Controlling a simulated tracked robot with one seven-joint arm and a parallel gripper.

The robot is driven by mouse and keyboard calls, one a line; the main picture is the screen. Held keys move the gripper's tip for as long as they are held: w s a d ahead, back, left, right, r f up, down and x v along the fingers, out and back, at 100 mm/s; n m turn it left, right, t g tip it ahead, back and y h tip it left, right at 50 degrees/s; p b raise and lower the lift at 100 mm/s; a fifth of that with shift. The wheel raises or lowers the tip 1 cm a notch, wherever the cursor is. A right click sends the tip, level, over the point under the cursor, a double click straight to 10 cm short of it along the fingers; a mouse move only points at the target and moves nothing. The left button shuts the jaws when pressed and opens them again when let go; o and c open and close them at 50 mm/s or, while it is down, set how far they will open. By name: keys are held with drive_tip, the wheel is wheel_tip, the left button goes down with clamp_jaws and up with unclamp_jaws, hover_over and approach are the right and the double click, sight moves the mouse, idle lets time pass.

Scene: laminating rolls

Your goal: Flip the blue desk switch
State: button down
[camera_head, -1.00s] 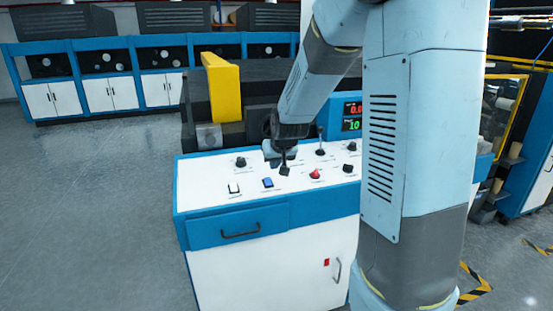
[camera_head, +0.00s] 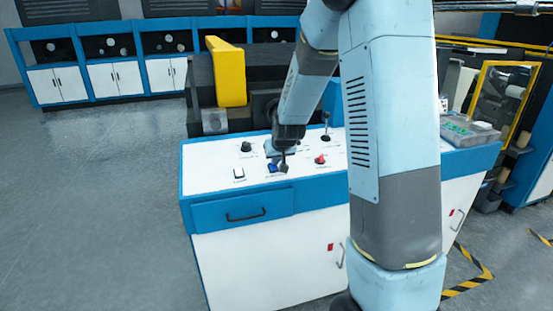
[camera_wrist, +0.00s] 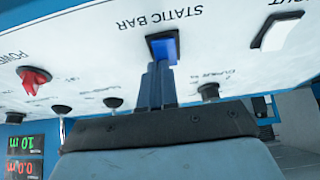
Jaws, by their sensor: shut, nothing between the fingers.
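The blue desk switch (camera_head: 272,168) sits on the white top of the control desk (camera_head: 215,162), near its front edge. In the wrist view the blue switch (camera_wrist: 165,48) is a rocker in a black frame, beside the label "STATIC BAR". My gripper (camera_head: 282,168) is shut, with its fingertips right at the switch in the head view. In the wrist view my closed fingers (camera_wrist: 158,72) reach up to the lower edge of the rocker and overlap it slightly. I cannot tell whether they touch it.
A white switch (camera_head: 239,174) lies left of the blue one, and a red switch (camera_head: 320,160) right of it. Black knobs (camera_head: 246,147) and a lever (camera_head: 326,130) stand farther back. A grey bin (camera_head: 470,130) sits at the desk's right end.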

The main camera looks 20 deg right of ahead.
drive_tip(key=shift+d, duration=0.25)
drive_tip(key=shift+w+a+f, duration=0.1)
drive_tip(key=shift+a, duration=0.2)
drive_tip(key=shift+s+f, duration=0.1)
drive_tip(key=shift+s, duration=0.75)
drive_tip(key=v, duration=1.4)
